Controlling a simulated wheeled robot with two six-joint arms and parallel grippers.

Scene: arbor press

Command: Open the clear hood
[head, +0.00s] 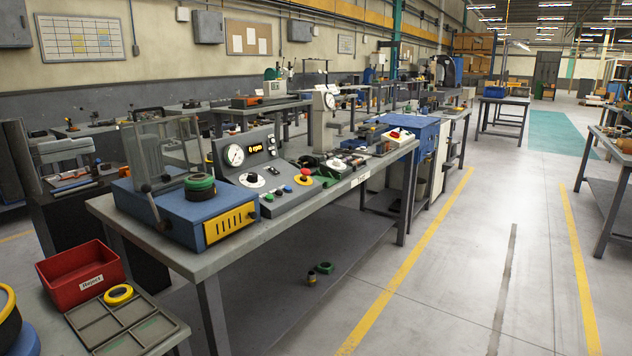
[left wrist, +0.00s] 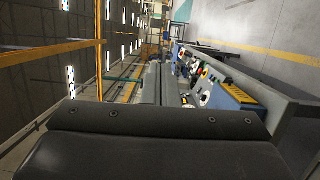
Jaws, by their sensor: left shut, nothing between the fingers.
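The clear hood (head: 160,148) is a see-through box with thin grey edges. It stands upright over the rear left of a blue machine base (head: 172,217). A dark knob (head: 146,188) shows at its lower front. I cannot tell how the hood is joined to the base. A green and black ring part (head: 200,187) sits on the base to the right of the hood. My left gripper (left wrist: 158,84) is shut and empty in the left wrist view, apart from the bench. I cannot make it out clearly in the head view. My right gripper is not in view.
A grey control panel with a gauge (head: 235,155) and buttons stands right of the blue base. A red bin (head: 80,277) and a grey divided tray (head: 150,334) with a yellow ring (head: 118,294) are at the lower left. The floor aisle at right is clear.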

